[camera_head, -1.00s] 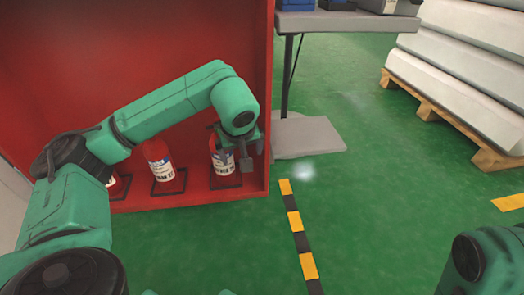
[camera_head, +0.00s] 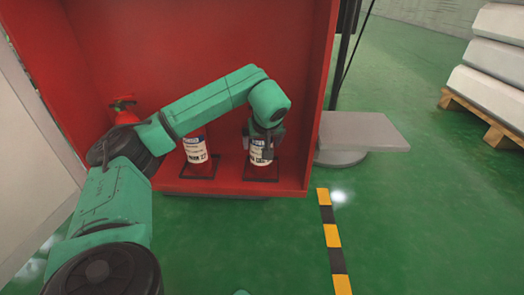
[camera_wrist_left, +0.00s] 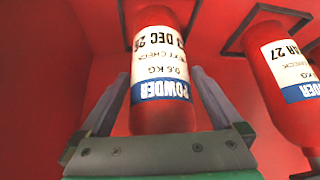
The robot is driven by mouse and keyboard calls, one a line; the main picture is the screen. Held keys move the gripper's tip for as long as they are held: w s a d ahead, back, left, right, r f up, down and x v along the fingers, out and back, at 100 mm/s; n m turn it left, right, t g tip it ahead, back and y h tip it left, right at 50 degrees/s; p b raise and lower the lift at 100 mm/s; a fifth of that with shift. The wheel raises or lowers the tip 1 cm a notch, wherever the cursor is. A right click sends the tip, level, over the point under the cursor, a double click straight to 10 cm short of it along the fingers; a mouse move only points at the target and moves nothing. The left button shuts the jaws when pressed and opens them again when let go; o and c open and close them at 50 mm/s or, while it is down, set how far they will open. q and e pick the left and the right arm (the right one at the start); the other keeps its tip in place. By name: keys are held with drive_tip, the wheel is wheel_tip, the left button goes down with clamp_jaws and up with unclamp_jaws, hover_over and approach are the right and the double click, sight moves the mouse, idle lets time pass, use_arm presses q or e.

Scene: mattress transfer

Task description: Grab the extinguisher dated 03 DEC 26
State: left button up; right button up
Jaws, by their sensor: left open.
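The extinguisher dated 3 DEC 26 (camera_wrist_left: 160,55) is red with a white and blue label; it shows upside down in the left wrist view, and the date's first digit is cut off or hidden. My left gripper (camera_wrist_left: 160,92) is open, with one finger on each side of this extinguisher's body. In the head view this is the right-hand extinguisher (camera_head: 261,157) in the red cabinet, partly covered by my left gripper (camera_head: 266,145). I cannot tell whether the fingers touch it. My right gripper is out of view.
Another extinguisher, its date ending AR 27 (camera_wrist_left: 285,75), stands close beside; it is the middle one (camera_head: 197,155) in the head view. A third extinguisher (camera_head: 123,112) is partly behind my left arm. The cabinet's right wall (camera_head: 322,100) is close to my gripper.

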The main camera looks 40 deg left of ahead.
use_arm(q)
drive_tip(key=shift+r, duration=0.15)
drive_tip(key=shift+c, duration=0.6)
clamp_jaws()
drive_tip(key=shift+r, duration=0.1)
